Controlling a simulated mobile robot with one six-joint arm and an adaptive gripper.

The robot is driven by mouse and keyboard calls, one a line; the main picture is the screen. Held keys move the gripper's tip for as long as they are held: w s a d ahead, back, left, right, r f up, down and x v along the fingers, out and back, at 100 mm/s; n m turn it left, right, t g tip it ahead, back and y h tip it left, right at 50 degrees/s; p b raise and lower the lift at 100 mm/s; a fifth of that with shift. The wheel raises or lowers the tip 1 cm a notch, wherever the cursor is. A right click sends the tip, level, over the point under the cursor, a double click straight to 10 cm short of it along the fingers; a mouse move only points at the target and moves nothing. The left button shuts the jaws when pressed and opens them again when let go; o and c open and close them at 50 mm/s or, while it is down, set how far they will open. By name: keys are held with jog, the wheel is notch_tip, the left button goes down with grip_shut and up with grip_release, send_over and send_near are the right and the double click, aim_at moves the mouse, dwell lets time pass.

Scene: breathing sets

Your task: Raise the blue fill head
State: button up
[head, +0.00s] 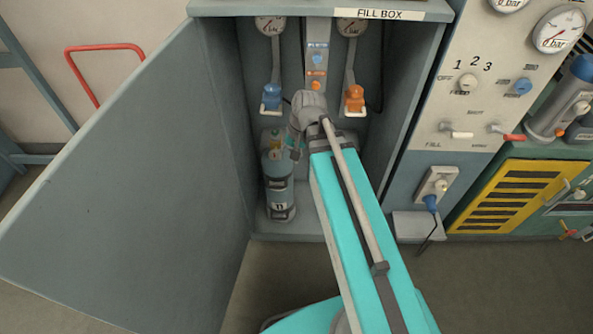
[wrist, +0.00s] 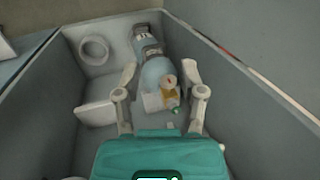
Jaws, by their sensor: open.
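The blue fill head (head: 272,97) hangs on the left inside the open fill box, below the left gauge, on a small white holder. An orange fill head (head: 354,98) hangs on the right. I cannot pick out the blue head for sure in the wrist view. A grey-blue cylinder (head: 279,180) marked 11 stands on the box floor below the blue head; it also shows in the wrist view (wrist: 155,73). My gripper (wrist: 161,68) is open, its fingers to either side of the cylinder's valve end in that view. In the head view my wrist mostly hides it.
The fill box door (head: 130,180) stands open on the left. The box's side walls are close around my arm. An empty round ring (wrist: 94,50) lies beside the cylinder in the wrist view. A control panel (head: 490,75) with gauges and knobs stands right of the box.

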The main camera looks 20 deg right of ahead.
jog(key=shift+s+d+r+n+h+p, duration=0.6)
jog(key=shift+s+r+n+h+p, duration=1.15)
jog(key=shift+r+p, duration=1.4)
notch_tip(320, 180, down, 12)
jog(key=b, duration=1.2)
jog(key=shift+f, duration=0.2)
jog(key=shift+w, duration=0.1)
notch_tip(320, 180, up, 12)
jog(key=p, duration=1.2)
jog(key=shift+r, duration=0.15)
jog(key=shift+s, duration=0.2)
